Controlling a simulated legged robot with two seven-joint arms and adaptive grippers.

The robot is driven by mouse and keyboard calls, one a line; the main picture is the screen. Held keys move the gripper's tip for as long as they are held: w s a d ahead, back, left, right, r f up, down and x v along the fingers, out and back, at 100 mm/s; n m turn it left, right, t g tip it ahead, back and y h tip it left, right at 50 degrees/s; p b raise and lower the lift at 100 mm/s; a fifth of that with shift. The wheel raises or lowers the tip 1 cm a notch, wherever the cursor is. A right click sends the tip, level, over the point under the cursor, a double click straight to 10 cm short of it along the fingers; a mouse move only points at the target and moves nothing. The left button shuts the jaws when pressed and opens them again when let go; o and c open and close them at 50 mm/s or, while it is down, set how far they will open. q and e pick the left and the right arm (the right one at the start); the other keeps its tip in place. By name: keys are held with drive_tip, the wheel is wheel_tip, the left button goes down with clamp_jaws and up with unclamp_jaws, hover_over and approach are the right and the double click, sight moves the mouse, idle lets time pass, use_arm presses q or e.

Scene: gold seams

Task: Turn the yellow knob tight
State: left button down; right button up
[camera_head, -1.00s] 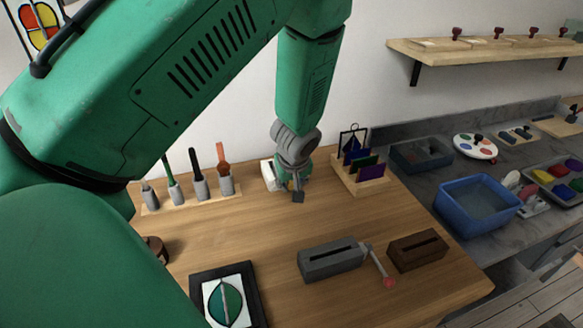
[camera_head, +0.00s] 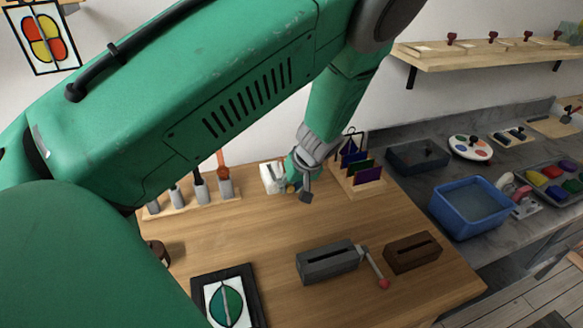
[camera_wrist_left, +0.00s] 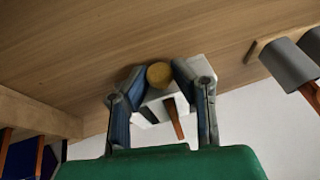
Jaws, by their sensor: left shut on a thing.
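The yellow knob (camera_wrist_left: 159,75) shows in the left wrist view between the two fingertips, in front of a white device with a brown lever. In the head view the white device (camera_head: 271,177) stands at the back of the wooden table, and the gripper mostly hides the knob. My left gripper (camera_wrist_left: 160,80) is shut on the yellow knob, with one finger on each side of it. In the head view the left gripper (camera_head: 301,188) is beside the white device, on its right. How tight the knob is cannot be seen. My right gripper is not in view.
A rack of tools (camera_head: 198,191) stands left of the white device, and a wooden rack with coloured plates (camera_head: 360,176) stands close on the right. A grey slotted block (camera_head: 327,263) with a red-tipped crank and a brown slotted block (camera_head: 412,252) lie in front. The table's middle is clear.

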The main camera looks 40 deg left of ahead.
use_arm(q)
drive_tip(key=c, duration=1.6)
unclamp_jaws()
drive_tip(key=shift+w+d, duration=0.1)
drive_tip(key=shift+c, duration=0.2)
drive_tip(key=shift+r, duration=0.1)
drive_tip(key=v, duration=0.7)
drive_tip(key=shift+d+r, duration=0.1)
